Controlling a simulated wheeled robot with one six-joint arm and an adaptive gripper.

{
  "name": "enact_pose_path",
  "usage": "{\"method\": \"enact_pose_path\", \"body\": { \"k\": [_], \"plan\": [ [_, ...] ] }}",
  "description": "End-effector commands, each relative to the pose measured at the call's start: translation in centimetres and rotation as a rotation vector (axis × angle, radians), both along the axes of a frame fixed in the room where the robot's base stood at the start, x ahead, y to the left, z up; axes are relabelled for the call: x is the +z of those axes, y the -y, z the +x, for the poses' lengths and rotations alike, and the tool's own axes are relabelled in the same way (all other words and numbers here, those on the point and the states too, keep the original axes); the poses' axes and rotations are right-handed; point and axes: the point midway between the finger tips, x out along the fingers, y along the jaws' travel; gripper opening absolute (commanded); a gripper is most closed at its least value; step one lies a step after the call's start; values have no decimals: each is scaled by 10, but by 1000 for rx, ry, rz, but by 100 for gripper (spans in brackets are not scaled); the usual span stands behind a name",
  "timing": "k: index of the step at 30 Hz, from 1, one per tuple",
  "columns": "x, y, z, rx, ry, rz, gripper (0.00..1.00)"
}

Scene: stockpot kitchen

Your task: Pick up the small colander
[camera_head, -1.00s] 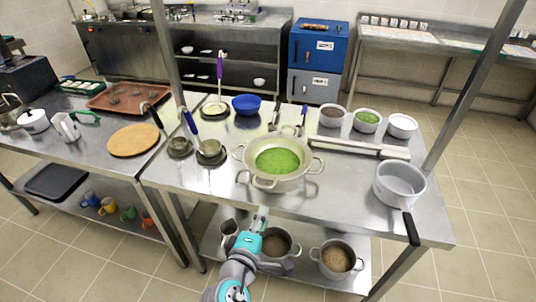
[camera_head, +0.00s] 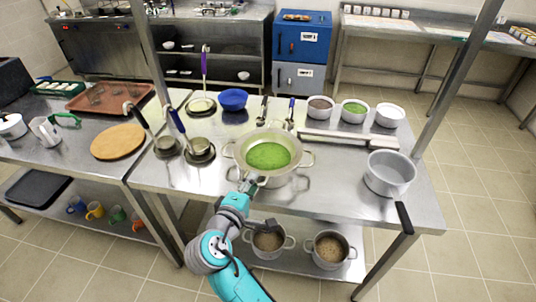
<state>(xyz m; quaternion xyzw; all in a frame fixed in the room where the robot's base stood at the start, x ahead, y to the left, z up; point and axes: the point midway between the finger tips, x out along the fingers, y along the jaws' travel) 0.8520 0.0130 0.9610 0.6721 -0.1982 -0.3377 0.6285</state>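A wide metal vessel (camera_head: 291,143) with green contents stands in the middle of the front table, with loop handles at its left and right. It looks like a bowl or colander set on a pot; any holes are too small to see. Two small round metal pieces with long upright handles, one blue-handled (camera_head: 201,147), stand left of it. I cannot tell for sure which is the small colander. My gripper (camera_head: 251,183) is at the near side of the wide vessel, close to its front rim. Its fingers are too small to read, and contact cannot be told.
A grey saucepan (camera_head: 389,174) stands at the right, its black handle over the front edge. A blue bowl (camera_head: 233,99) and white bowls (camera_head: 389,115) are at the back. A long metal bar (camera_head: 350,138) lies behind. Pots (camera_head: 328,249) stand on the lower shelf.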

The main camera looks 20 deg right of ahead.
Motion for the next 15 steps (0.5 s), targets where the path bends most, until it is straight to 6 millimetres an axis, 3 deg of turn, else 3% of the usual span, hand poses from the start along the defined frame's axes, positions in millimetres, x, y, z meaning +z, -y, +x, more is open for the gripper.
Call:
{"method": "enact_pose_path", "body": {
  "k": [6,15],
  "plan": [
    [-6,21,20,-3,-1,0,33],
    [-7,25,25,0,0,0,33]
  ]
}}
